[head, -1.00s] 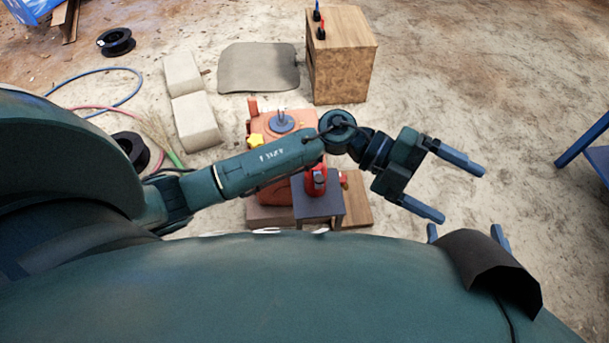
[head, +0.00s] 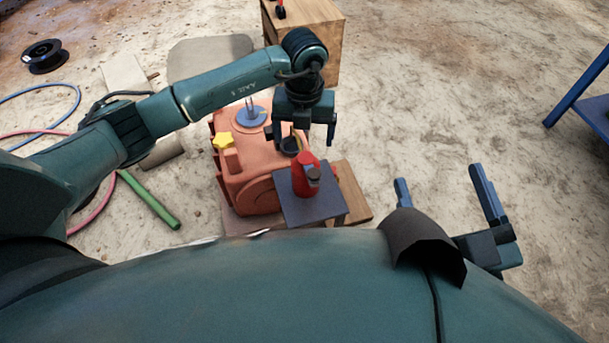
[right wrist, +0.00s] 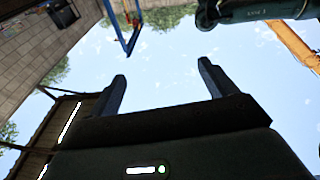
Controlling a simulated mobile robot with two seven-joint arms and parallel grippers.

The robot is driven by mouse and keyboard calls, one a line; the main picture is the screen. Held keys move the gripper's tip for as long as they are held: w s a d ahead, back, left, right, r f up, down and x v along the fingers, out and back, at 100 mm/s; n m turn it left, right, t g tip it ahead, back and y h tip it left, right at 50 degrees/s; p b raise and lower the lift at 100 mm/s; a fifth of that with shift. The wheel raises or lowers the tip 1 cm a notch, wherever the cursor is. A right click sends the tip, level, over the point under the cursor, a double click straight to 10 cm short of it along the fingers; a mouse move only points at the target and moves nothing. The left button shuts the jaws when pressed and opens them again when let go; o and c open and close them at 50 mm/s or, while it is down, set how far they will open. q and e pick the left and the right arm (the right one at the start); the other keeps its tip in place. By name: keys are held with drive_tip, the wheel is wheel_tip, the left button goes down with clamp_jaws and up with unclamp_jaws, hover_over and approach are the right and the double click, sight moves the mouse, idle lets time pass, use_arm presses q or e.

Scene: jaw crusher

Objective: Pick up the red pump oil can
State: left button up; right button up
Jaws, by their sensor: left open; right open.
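The red pump oil can (head: 304,176) stands upright on a small dark stand (head: 306,208) beside the orange crusher (head: 250,180) in the head view. My left gripper (head: 301,140) is open and points down just behind and above the can, with nothing between its fingers. It is apart from the can as far as I can tell. My right gripper (head: 443,190) is open and empty at the lower right of the head view. In the right wrist view its two fingers (right wrist: 162,85) are spread and point up at the sky.
A yellow star knob (head: 223,141) and a blue disc (head: 250,117) sit on the crusher. A wooden cabinet (head: 325,45) stands behind. A green tube (head: 148,200) lies on the ground at left. A blue frame (head: 580,90) stands at far right. The sandy ground between is free.

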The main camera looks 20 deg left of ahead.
sight(306, 157)
use_arm(q)
wheel_tip(306, 157, down, 4)
drive_tip(key=shift+d+f+b, duration=0.1)
drive_tip(key=shift+b, duration=0.45)
drive_tip(key=f, duration=0.1)
drive_tip(key=f+b, duration=0.2)
drive_tip(key=shift+s+d+f, duration=0.2)
drive_tip(key=shift+s+f, duration=0.05)
drive_tip(key=shift+f, duration=0.05)
drive_tip(key=shift+f+b, duration=0.3)
drive_tip(key=shift+f, duration=0.15)
use_arm(e)
drive_tip(key=r+n+t+y, duration=0.1)
drive_tip(key=r, duration=0.1)
drive_tip(key=w+r+n+t+y, duration=0.1)
drive_tip(key=r+n+y, duration=0.1)
drive_tip(key=shift+w+d, duration=0.1)
use_arm(q)
drive_tip(key=shift+c, duration=0.3)
